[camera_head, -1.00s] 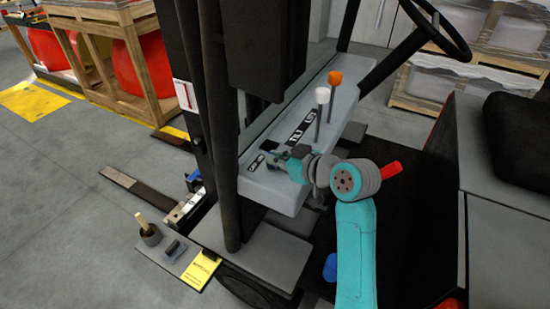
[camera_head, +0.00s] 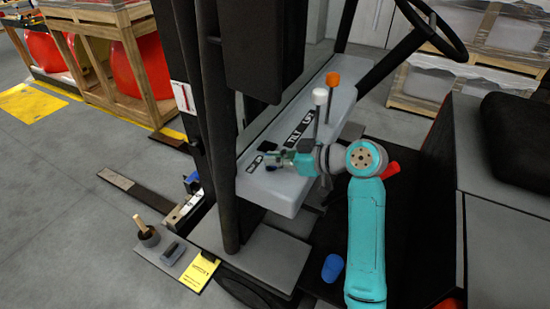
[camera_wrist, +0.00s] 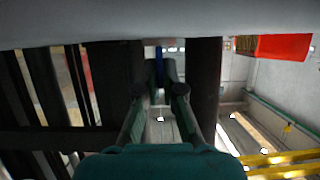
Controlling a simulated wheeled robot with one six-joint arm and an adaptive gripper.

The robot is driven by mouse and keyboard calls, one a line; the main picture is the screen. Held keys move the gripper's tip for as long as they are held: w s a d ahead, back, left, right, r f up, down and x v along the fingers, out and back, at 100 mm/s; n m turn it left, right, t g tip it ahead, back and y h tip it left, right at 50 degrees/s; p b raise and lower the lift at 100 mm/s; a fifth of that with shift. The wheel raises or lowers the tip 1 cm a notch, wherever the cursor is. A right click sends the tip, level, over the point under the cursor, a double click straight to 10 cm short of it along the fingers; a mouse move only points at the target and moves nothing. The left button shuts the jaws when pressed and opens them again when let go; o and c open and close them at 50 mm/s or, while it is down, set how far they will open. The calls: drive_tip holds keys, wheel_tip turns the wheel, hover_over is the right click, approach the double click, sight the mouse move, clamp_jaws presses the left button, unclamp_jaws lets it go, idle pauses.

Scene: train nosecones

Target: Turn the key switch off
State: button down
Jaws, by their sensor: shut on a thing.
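The light grey dashboard panel (camera_head: 285,190) of the forklift carries black label plates. A small dark blue piece (camera_head: 270,168), which looks like the key of the key switch, shows at my gripper's tip over the panel's near left end. My gripper (camera_head: 277,161) is teal and grey and reaches left across the panel. In the wrist view my gripper's fingers (camera_wrist: 160,82) converge on a narrow blue piece (camera_wrist: 158,53), and they look shut on it. The fingers hide most of the switch, so the key's turn angle cannot be told.
Levers with a white knob (camera_head: 320,97) and an orange knob (camera_head: 333,78) rise beside my wrist. The steering wheel (camera_head: 440,35) is beyond. The dark mast (camera_head: 222,150) stands close on the left.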

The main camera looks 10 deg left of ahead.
drive_tip(key=c, duration=1.3)
unclamp_jaws()
drive_tip(key=v, duration=1.2)
